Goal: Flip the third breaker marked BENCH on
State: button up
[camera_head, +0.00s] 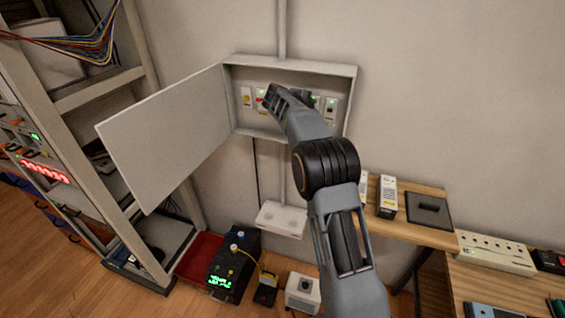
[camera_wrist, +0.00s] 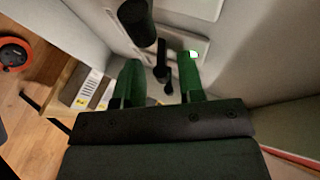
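The grey breaker box (camera_head: 347,75) is on the wall with its door (camera_head: 165,140) swung open to the left. Inside is a row of breakers, including a pale one with a yellow mark (camera_head: 246,96) at left and one at right (camera_head: 330,107); the labels are too small to read. My gripper (camera_head: 287,97) is at the box and hides the middle breakers. In the wrist view my gripper (camera_wrist: 158,68) has its two green fingers apart. A dark lever (camera_wrist: 161,62) shows between them, with gaps on both sides. I cannot tell which breaker it belongs to, or its position.
A small lit indicator (camera_wrist: 194,54) shows beside the right finger. A dark cylinder (camera_wrist: 138,20) stands just beyond the fingers. A metal rack (camera_head: 125,190) is at left, and a wooden bench (camera_head: 410,232) at lower right. The wall right of the box is clear.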

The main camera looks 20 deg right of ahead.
notch_tip(320, 180, down, 5)
jog(key=m+t+h+b, duration=0.3)
jog(key=t+h+b, duration=0.2)
jog(key=h+b, duration=0.15)
jog(key=r+b+v, duration=0.1)
jog(key=b+v, duration=0.4)
jog(key=v, duration=0.9)
jog(key=s+a+r+n+t+y+p, duration=0.1)
jog(key=a+r+n+t+y, duration=0.15)
jog(key=n+y, duration=0.4)
jog(key=s+a+r+n+t+y+p, duration=0.1)
jog(key=r+n+t+y, duration=0.3)
jog(key=n+y, duration=0.25)
jog(key=s+a+f+n+g+y, duration=0.1)
jog(key=s+f+n+g+y, duration=0.1)
jog(key=s+n, duration=0.4)
jog(key=s+a+f+n+g+y+p, duration=0.1)
jog(key=s+a+f+n+g+y, duration=0.1)
jog(key=s+n, duration=0.5)
jog(key=shift+s+f+g+y, duration=0.7)
jog(key=shift+s+g+y, duration=0.45)
jog(key=shift+s+g, duration=0.25)
